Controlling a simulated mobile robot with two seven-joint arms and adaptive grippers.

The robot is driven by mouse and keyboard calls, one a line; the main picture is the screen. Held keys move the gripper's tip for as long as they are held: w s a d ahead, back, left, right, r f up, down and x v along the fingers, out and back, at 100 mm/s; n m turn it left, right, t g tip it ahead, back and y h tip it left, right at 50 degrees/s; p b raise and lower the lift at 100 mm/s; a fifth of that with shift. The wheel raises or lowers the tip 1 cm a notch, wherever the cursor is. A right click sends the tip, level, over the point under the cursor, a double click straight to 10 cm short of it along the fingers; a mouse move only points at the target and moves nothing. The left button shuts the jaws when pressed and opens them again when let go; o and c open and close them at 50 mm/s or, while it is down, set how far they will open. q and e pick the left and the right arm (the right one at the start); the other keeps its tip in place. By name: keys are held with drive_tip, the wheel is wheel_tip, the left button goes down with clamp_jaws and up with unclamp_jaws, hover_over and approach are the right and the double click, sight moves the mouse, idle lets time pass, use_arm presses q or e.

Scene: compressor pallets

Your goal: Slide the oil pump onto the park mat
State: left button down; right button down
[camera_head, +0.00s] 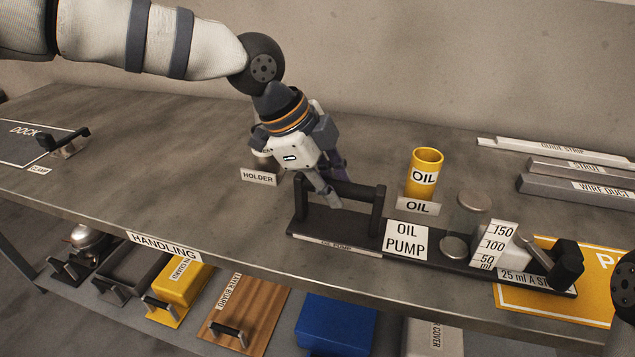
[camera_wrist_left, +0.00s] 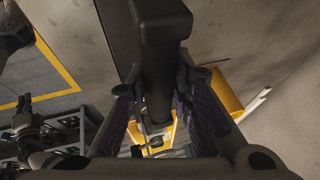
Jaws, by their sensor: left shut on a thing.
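The oil pump (camera_head: 310,219) is a long dark base on the table, with a black bar handle (camera_head: 358,190) at its left end. It carries an "OIL PUMP" label, round metal discs and a white scale marked 150, 100, 50 ml. Its right end overlaps the yellow park mat (camera_head: 596,267), whose label is partly cut off; the rest of the base lies left of the mat. My left gripper (camera_head: 330,196) is shut on the pump's handle from above. The left wrist view shows a dark bar (camera_wrist_left: 158,70) between its fingers (camera_wrist_left: 162,112).
A yellow oil cup (camera_head: 425,172) stands just behind the pump. The dock mat (camera_head: 30,145) is far left. Bare tabletop lies left of the pump.

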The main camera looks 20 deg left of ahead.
use_arm(q)
hover_over(468, 251)
drive_tip(key=shift+s+a+f+b, duration=0.1)
drive_tip(key=shift+s+f+b, duration=0.05)
drive_tip(key=shift+f+b, duration=0.2)
use_arm(e)
drive_tip(key=shift+s+f, duration=0.4)
idle(0.5)
use_arm(q)
drive_tip(key=c, duration=1.7)
unclamp_jaws()
drive_tip(key=o, duration=0.3)
drive_tip(key=shift+o, duration=0.2)
drive_tip(key=shift+r, duration=0.15)
